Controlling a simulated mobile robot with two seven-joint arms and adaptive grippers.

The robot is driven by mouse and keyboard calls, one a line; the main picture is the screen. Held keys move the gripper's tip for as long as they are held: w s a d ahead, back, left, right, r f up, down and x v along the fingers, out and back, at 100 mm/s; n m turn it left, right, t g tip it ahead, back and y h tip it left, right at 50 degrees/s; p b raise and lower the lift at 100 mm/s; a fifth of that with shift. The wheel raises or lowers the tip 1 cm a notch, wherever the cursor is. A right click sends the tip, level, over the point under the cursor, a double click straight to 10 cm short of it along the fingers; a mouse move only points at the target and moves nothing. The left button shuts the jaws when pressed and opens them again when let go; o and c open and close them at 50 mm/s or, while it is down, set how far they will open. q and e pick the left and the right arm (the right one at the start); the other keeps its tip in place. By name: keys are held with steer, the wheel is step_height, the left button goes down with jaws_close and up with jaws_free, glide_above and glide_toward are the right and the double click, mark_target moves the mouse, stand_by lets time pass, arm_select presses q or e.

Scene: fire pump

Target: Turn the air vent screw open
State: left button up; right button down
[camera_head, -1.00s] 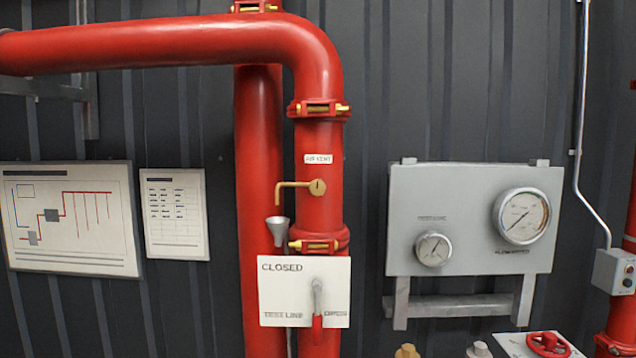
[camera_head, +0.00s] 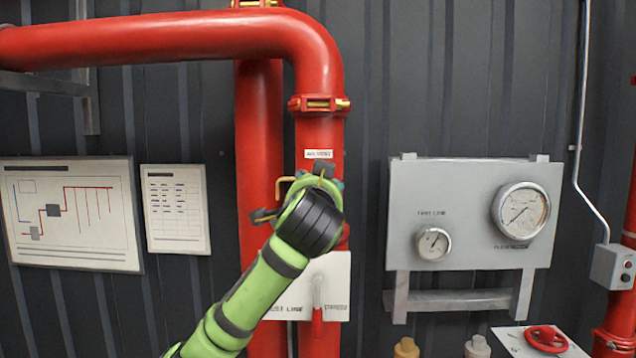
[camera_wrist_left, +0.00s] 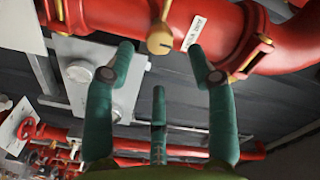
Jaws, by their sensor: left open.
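The brass air vent screw (camera_wrist_left: 160,40), a round slotted head, sits on the red pipe (camera_wrist_left: 200,20) beside a white label (camera_wrist_left: 194,34) in the left wrist view. In the head view my left arm hides the screw; part of its brass outlet tube (camera_head: 282,184) shows, and the air vent label (camera_head: 318,154) is just above the gripper. My left gripper (camera_wrist_left: 164,62) is open and empty, its green fingers pointing toward the screw with the screw head just beyond the gap between the tips. My right gripper is not in view.
A white test line plate (camera_head: 338,272) with a lever is partly behind my left arm. A grey gauge panel (camera_head: 460,180) stands to the right. Framed charts (camera_head: 175,238) hang on the left wall. A red handwheel (camera_head: 546,338) is at lower right.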

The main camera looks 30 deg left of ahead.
arm_select(q)
steer(key=p+x, duration=0.4)
steer(key=x, duration=0.3)
steer(key=shift+a, duration=0.1)
steer(key=shift+w, duration=0.1)
jaws_close()
